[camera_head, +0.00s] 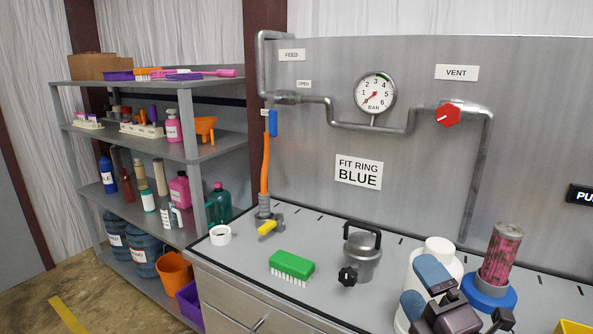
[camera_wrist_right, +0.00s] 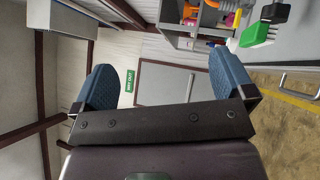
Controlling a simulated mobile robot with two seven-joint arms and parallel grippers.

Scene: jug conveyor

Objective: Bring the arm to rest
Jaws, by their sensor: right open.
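My right gripper (camera_head: 422,288) is at the lower right of the head view, above the counter's front part. Its two blue-padded fingers stand apart with nothing between them. In the right wrist view, the same gripper (camera_wrist_right: 164,78) has its fingers wide apart, with a far wall and a door behind the gap. In the head view the gripper partly hides a white jug (camera_head: 439,248). Whether it touches the jug I cannot tell. My left gripper is in neither view.
A green brush (camera_head: 292,264), a grey lidded pot (camera_head: 362,258) and a white ring (camera_head: 220,235) are on the counter (camera_head: 318,297). A pink-filled cylinder (camera_head: 502,254) stands on a blue base right of the gripper. A loaded shelf (camera_head: 188,112) stands left.

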